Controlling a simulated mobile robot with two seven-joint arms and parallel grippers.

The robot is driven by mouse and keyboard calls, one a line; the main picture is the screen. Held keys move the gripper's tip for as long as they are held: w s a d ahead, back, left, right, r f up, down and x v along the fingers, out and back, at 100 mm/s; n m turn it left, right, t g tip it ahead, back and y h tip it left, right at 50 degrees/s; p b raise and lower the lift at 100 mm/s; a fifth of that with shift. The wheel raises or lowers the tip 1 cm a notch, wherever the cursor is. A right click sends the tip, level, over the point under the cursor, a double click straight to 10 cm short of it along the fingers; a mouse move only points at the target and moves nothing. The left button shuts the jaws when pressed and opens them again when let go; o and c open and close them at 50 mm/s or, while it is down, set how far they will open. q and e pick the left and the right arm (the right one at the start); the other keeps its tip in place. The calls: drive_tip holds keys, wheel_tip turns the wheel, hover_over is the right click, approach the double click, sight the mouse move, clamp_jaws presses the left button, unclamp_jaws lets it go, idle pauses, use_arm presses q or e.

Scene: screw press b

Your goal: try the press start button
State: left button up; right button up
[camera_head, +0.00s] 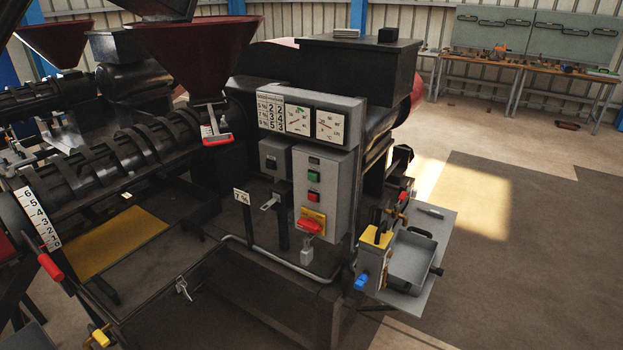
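The press's grey control box (323,192) stands on the front right of the black screw press (335,68). It carries a green button (314,176) with a red button (313,196) below it. Under them is a red rotary handle (311,226) on a yellow plate. A grey padlock (306,252) hangs just below the handle; I cannot tell whether it is locked. No lettering by the buttons is readable. Neither of my grippers is in view.
A grey gauge panel (312,117) sits above the box. A side table (440,225) with a grey tray (410,258) stands to the right. A red-gripped lever (50,267) is at left. A workbench (540,68) stands behind. Floor at right is clear.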

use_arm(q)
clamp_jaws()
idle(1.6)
